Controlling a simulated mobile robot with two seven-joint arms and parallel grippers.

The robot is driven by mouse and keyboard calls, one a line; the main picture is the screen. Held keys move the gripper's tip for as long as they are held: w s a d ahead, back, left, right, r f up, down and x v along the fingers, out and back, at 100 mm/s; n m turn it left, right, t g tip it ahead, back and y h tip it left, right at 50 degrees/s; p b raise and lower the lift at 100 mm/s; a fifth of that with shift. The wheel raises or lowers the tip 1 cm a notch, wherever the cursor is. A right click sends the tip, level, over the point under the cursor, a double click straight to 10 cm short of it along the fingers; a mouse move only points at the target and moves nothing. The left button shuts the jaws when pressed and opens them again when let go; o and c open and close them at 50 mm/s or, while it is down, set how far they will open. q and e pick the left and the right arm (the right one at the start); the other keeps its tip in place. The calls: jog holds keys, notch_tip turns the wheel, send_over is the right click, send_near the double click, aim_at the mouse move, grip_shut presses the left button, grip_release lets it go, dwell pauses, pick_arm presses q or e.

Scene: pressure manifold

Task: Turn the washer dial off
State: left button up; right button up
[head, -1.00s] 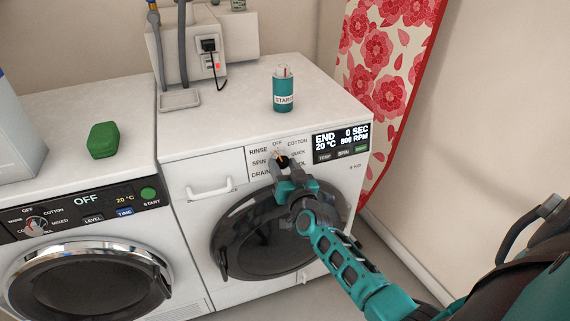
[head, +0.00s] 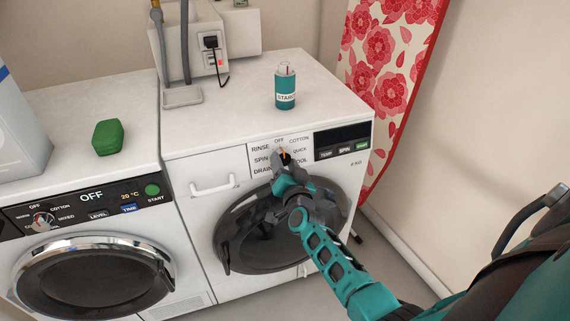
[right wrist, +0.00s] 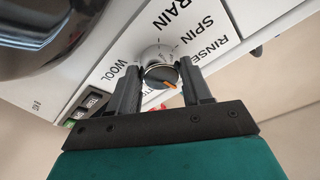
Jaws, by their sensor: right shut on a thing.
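The washer (head: 205,223) is the white machine on the right. Its dial (head: 283,152) sits on the label panel among OFF, COTTON, QUICK, WOOL, DRAIN, SPIN and RINSE. The washer display (head: 343,136) is dark. My right gripper (head: 281,161) is shut on the dial. In the head view the orange mark points roughly up, near OFF; the fingers partly hide the dial. My left gripper is out of view.
A second machine (head: 70,215) with a lit OFF display stands at the left. A teal bottle (head: 285,90) stands on the washer top, and a green block (head: 108,137) lies on the left machine. An ironing board (head: 385,65) leans at the right wall.

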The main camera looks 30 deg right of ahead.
jog(key=o, duration=1.1)
jog(key=shift+c, duration=0.2)
jog(key=shift+s+a, duration=0.15)
jog(key=shift+s, duration=0.15)
pick_arm(q)
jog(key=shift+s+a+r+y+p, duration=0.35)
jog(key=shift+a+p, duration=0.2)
jog(key=shift+p, duration=0.45)
pick_arm(e)
jog(key=v, duration=1.2)
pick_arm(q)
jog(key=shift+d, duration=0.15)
